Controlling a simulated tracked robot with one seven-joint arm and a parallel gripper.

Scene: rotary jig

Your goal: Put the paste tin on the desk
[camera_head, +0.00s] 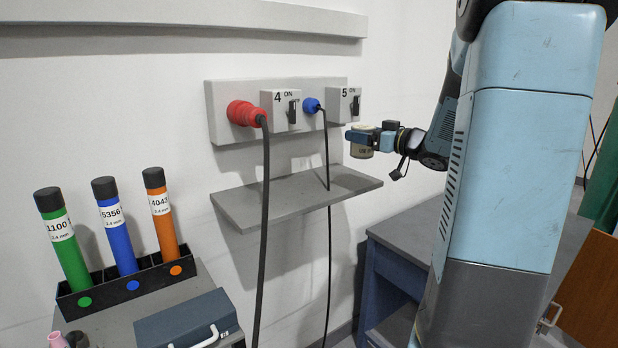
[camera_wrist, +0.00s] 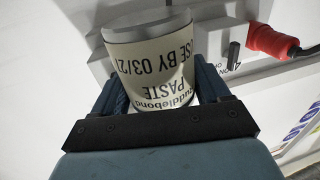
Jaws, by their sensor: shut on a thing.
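The paste tin (camera_wrist: 155,62) is a short cylinder with a cream label reading "PASTE" and a grey end, seen upside down in the wrist view. My gripper (camera_wrist: 160,105) is shut on it, with one finger on each side. In the head view my gripper (camera_head: 372,139) holds the tin (camera_head: 361,150) in the air, in front of the wall panel and above the right end of the grey shelf. The desk (camera_head: 405,245), blue with a grey top, stands at the lower right, below my gripper and partly hidden behind my own body.
A grey wall shelf (camera_head: 290,198) is bare. Above it, the panel (camera_head: 222,112) carries a red plug (camera_head: 243,113) and a blue plug (camera_head: 311,105), with cables hanging past the shelf. A rack (camera_head: 160,278) of colored tubes and a blue-grey box (camera_head: 187,320) stand lower left.

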